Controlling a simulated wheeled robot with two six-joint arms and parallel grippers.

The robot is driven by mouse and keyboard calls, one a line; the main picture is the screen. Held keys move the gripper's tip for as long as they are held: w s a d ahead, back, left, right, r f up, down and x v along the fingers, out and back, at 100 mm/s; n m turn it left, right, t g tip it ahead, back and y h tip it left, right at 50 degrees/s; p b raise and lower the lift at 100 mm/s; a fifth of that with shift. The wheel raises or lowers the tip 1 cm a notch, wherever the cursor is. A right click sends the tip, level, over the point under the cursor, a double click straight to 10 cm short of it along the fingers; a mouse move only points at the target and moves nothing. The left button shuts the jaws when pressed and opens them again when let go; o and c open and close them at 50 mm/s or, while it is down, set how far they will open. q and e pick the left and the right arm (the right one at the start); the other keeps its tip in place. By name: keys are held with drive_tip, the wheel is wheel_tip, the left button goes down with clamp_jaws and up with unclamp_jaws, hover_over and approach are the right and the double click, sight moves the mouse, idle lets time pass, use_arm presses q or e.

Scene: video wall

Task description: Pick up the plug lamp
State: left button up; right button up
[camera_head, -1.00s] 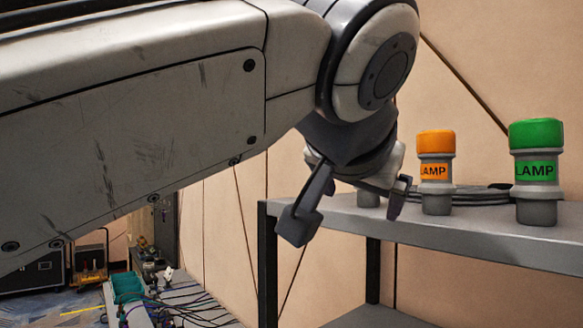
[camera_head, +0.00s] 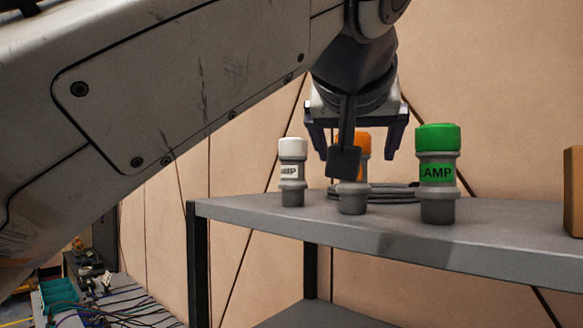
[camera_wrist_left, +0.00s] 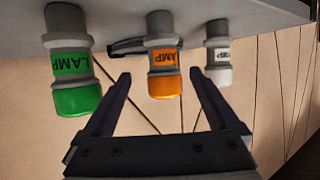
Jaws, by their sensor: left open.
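Three plug lamps stand upright in a row on a grey shelf (camera_head: 400,232): one white-topped (camera_head: 292,170), one orange-topped (camera_head: 364,142) and one green-topped (camera_head: 437,170). My left gripper (camera_head: 357,150) is open and empty, pointing down at the orange lamp; a dark part of it hides much of that lamp. In the left wrist view the lamps look upside down. There the orange lamp (camera_wrist_left: 163,55) lies between the open fingers of my left gripper (camera_wrist_left: 160,76), with the green lamp (camera_wrist_left: 72,60) to the left and the white lamp (camera_wrist_left: 218,52) to the right.
A coiled dark cable (camera_head: 390,192) lies on the shelf behind the lamps. A brown box edge (camera_head: 574,190) stands at the right. A tan wall with dark lines is behind. Teal parts and loose cables (camera_head: 110,298) lie low at the left.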

use_arm(q)
drive_tip(key=x, duration=0.4)
drive_tip(key=shift+w+p, duration=0.15)
drive_tip(key=shift+p, duration=0.25)
drive_tip(key=p+x, duration=0.2)
drive_tip(key=x, duration=0.2)
drive_tip(key=shift+w+a+r, duration=0.1)
drive_tip(key=shift+w, duration=0.15)
drive_tip(key=shift+w+f, duration=0.25)
drive_tip(key=shift+w, duration=0.1)
clamp_jaws()
